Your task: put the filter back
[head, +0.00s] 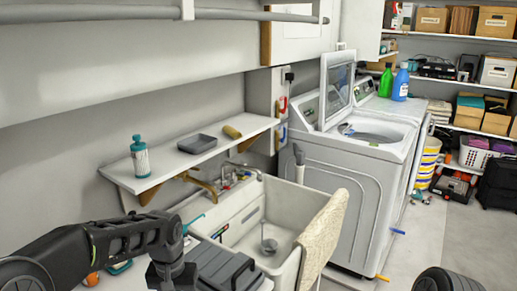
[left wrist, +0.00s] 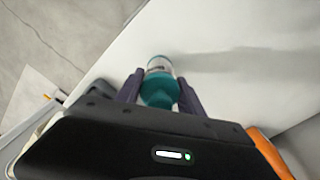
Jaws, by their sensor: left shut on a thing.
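In the left wrist view my left gripper (left wrist: 159,92) is shut on a small cylinder, apparently the filter (left wrist: 160,66). It has a teal near end and a pale far part, over a white surface (left wrist: 235,38); I cannot tell whether it touches it. In the head view my left arm comes in from the lower left, but its fingers and the held filter do not show clearly. A similar teal-and-white cylinder (head: 139,158) stands upright on the white wall shelf (head: 170,165). My right gripper is not in view.
A grey tray (head: 197,144) and a tan roll (head: 232,132) lie on the wall shelf. Below are a utility sink (head: 250,225) with a beige cloth (head: 325,235) over its edge and a dark toolbox (head: 220,272). An open washer (head: 345,190) stands to the right.

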